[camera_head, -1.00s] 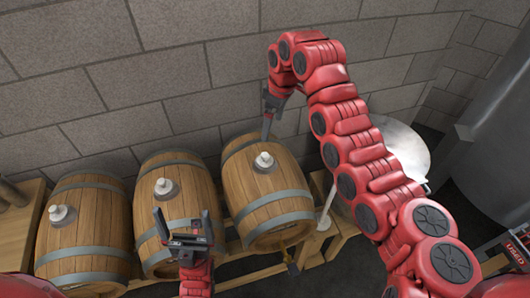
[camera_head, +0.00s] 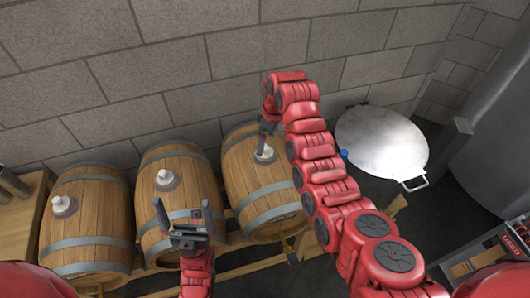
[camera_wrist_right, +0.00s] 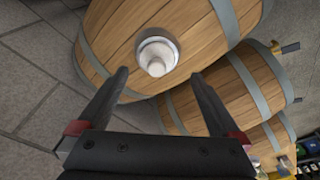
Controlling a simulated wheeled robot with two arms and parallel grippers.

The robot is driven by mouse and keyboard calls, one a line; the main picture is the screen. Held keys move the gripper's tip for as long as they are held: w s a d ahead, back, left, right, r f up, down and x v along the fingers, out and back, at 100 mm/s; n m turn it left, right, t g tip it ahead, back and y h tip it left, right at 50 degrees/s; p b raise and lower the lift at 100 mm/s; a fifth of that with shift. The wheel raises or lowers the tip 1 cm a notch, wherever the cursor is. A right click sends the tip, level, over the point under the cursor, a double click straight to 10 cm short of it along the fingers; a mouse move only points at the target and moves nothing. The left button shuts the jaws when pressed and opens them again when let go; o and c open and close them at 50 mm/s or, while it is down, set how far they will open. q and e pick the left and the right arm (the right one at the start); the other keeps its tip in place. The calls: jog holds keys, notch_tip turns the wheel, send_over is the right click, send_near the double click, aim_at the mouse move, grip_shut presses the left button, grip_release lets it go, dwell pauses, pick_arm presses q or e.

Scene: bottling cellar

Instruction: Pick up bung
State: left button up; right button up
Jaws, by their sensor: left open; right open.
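Three wooden barrels lie in a row, each with a pale bung on its upper side: left bung (camera_head: 63,206), middle bung (camera_head: 166,180) and right bung (camera_head: 266,154). My right gripper (camera_head: 266,132) is just above the right bung and partly covers it in the head view. In the right wrist view its fingers (camera_wrist_right: 160,75) are apart, and the white bung (camera_wrist_right: 157,58) shows just beyond the fingertips, between their lines. Nothing is between the fingers. My left gripper (camera_head: 184,216) is open and empty, in front of the middle barrel (camera_head: 190,200).
A block wall (camera_head: 180,60) stands close behind the barrels. A wooden rack (camera_head: 235,240) carries them. A round metal lid or pan (camera_head: 385,140) with a handle is at right, near a large grey tank (camera_head: 500,150). A crate marked USED (camera_head: 490,255) sits at lower right.

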aim_at(265, 152)
jog(key=shift+w+a+f+p, duration=0.1)
jog(key=shift+w+f+p, duration=0.1)
jog(key=shift+f+p, duration=0.45)
jog(key=shift+w+a+f+p, duration=0.1)
jog(key=shift+w+f+p, duration=0.1)
jog(key=shift+f+p, duration=0.45)
jog(key=shift+a+f, duration=0.1)
jog(key=shift+f, duration=0.95)
jog(key=c, duration=1.4)
jog(key=shift+r, duration=0.1)
